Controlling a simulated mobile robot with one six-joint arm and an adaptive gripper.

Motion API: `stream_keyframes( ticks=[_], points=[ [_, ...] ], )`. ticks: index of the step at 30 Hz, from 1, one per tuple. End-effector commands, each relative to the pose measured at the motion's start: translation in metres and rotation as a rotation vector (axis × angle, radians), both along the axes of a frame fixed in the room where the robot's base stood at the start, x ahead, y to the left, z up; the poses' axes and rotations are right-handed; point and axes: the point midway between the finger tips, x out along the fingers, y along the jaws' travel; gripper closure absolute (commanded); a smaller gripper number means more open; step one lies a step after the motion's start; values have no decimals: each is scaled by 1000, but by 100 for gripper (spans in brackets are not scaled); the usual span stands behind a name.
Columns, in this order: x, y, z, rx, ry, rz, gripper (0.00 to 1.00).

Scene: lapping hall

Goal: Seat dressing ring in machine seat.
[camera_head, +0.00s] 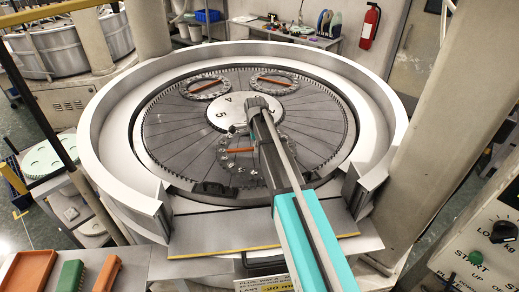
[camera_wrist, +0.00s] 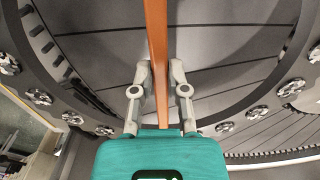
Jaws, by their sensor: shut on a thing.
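My gripper (camera_wrist: 163,70) is shut on the orange bar (camera_wrist: 159,35) that crosses the dressing ring (camera_wrist: 22,82), with one finger on each side of the bar. The ring is grey and lined with round studs. In the head view the ring (camera_head: 228,162) is at the front of the lapping plate (camera_head: 172,132), partly hidden by my arm. Grooved plate shows through its middle. I cannot tell whether it touches the plate, nor make out its seat.
Two similar rings with orange bars lie at the back left (camera_head: 204,88) and back right (camera_head: 275,83). A numbered white disc (camera_head: 232,100) is at the plate's centre. A high pale rim (camera_head: 105,120) surrounds the plate, with a gap at the front. A control panel (camera_head: 490,235) stands right.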

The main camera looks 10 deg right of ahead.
Motion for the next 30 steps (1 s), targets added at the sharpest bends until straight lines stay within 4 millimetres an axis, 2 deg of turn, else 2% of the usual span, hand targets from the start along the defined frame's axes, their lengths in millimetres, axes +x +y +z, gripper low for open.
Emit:
stream_keyframes(
  ticks=[1,4,22,30],
  points=[
    [4,2,-7,0,0,0,100],
    [8,4,-12,0,0,1,100],
    [11,7,-15,0,0,2,100],
    [20,12,-29,0,0,3,100]
  ],
)
